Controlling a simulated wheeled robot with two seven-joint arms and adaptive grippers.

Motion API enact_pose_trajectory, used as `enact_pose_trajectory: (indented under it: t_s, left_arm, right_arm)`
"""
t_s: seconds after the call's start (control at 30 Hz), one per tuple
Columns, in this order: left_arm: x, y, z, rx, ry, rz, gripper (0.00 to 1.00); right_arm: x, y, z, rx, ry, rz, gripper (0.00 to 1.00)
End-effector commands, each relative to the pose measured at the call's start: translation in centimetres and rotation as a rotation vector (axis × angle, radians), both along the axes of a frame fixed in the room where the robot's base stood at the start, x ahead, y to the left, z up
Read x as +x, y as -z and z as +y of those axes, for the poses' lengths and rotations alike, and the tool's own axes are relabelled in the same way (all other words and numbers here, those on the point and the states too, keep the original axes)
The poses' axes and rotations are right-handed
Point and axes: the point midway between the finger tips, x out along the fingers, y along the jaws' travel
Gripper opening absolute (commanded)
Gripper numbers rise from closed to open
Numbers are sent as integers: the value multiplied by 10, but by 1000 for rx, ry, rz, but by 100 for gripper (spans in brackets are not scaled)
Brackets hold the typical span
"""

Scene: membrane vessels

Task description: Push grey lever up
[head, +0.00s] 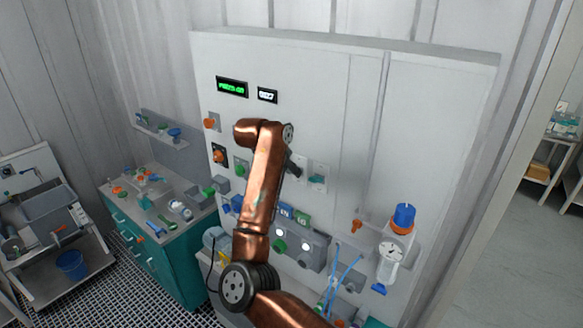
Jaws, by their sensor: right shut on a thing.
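My right arm rises from the bottom centre and bends at the top in front of the white panel (345,110). Only a small dark part of my right gripper (296,167) shows beside the copper forearm, close to the panel face. It is shut on the grey lever, but the arm and gripper hide the lever and the contact, so its angle cannot be told. A light switch plate (318,178) with a small green mark is just right of the gripper. My left gripper is not in view.
Orange knobs (219,154) and green fittings sit left of my arm. A grey box (300,245), blue tubes (345,272) and a blue-capped filter (403,218) are lower right. A teal cabinet (180,265) with loose parts stands left. The panel's upper right is bare.

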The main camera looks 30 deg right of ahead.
Motion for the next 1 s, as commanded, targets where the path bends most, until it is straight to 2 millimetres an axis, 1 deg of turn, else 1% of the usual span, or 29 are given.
enact_pose_trajectory:
  t_s: [0.03,0.5,0.53,0.77,0.8,1.0]
  left_arm:
    - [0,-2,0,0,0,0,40]
    - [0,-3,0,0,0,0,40]
    - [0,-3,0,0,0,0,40]
    - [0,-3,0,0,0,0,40]
    - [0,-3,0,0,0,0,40]
    - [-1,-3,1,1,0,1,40]
  right_arm:
    - [1,-3,0,5,-2,-1,0]
    - [1,-3,-1,17,-1,4,0]
    - [1,-3,-1,17,-1,4,19]
    - [1,-2,-1,17,0,6,35]
    - [0,-2,-1,17,0,6,36]
    - [0,-1,-1,18,0,6,36]
